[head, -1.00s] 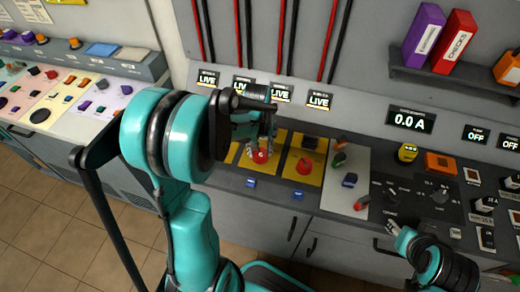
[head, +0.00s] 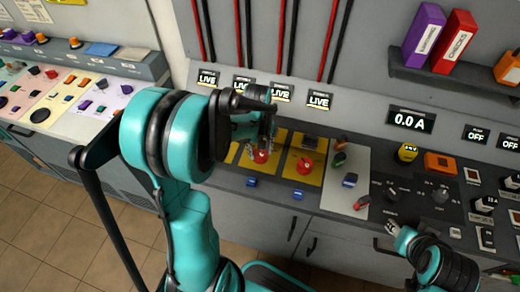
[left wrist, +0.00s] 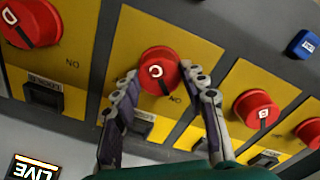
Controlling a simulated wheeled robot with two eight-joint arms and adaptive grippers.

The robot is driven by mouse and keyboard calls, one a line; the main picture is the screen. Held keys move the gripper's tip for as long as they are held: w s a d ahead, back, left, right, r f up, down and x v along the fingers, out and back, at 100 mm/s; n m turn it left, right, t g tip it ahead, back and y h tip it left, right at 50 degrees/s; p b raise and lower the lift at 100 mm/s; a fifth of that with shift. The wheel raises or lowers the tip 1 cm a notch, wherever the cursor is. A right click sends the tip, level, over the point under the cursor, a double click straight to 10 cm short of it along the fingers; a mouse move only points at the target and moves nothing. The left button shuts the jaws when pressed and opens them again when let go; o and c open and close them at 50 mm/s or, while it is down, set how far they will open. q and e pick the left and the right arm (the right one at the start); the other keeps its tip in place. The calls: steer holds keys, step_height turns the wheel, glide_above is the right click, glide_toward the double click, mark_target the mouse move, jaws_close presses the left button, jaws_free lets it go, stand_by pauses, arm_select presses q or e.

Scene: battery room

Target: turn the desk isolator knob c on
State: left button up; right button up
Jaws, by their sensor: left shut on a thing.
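The red round knob c (left wrist: 158,70) sits on a yellow plate of the desk. Its letter shows in the left wrist view. My left gripper (left wrist: 159,75) has one finger on each side of the knob and is shut on it. In the head view my left gripper (head: 266,138) comes down from above onto the red knob c (head: 261,156), and its fingers hide part of it. My right gripper (head: 392,228) is at the desk's front edge, small and partly out of clear sight; its fingers cannot be made out.
Red knob d (left wrist: 30,22) is on one side of knob c and red knob b (left wrist: 256,107) on the other, both close to my fingers. A row of LIVE displays (head: 319,100) stands behind the knobs. Blue switches (head: 298,195) line the front edge.

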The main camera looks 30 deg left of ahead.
mark_target(259, 153)
arm_select(q)
steer(key=o, duration=1.2)
steer(key=shift+c, duration=0.2)
step_height(259, 153, up, 12)
steer(key=shift+a, duration=0.15)
steer(key=shift+s, duration=0.15)
steer(key=s+d+m+t, duration=0.6)
steer(key=s+d+m, duration=0.3)
steer(key=s+d, duration=0.1)
steer(key=shift+s+d+m+t, duration=0.3)
steer(key=shift+s+d+t, duration=0.1)
steer(key=shift+d, duration=0.1)
